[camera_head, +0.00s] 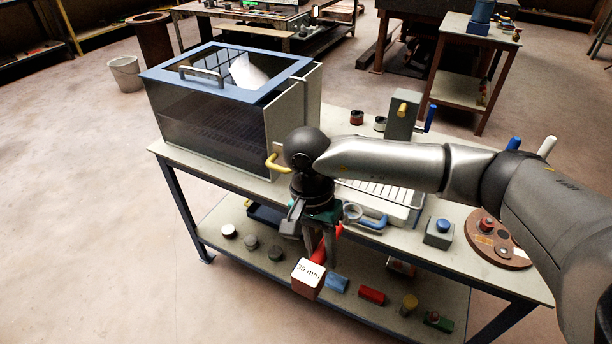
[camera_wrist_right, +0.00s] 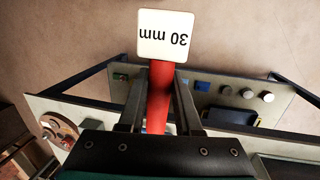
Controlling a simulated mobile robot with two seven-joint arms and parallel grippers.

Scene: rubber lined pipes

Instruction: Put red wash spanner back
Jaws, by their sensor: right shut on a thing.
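The red spanner (camera_head: 318,254) has a red shank and a square block end with a white face marked "30 mm". My right gripper (camera_head: 322,258) is shut on its shank and holds it in front of the bench's near edge, above the floor side of the lower shelf. In the right wrist view the red shank (camera_wrist_right: 160,95) lies between the two fingers, with the "30 mm" face beyond the fingertips. The gripper covers part of the shank. My left gripper is not in view.
A glass-sided cabinet (camera_head: 205,120) with a blue-framed top stands on the bench's left. A white rack tray (camera_head: 395,205), a grey block (camera_head: 402,115) and a round brown plate (camera_head: 485,245) are to the right. Several small coloured parts lie on the lower shelf (camera_head: 245,258).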

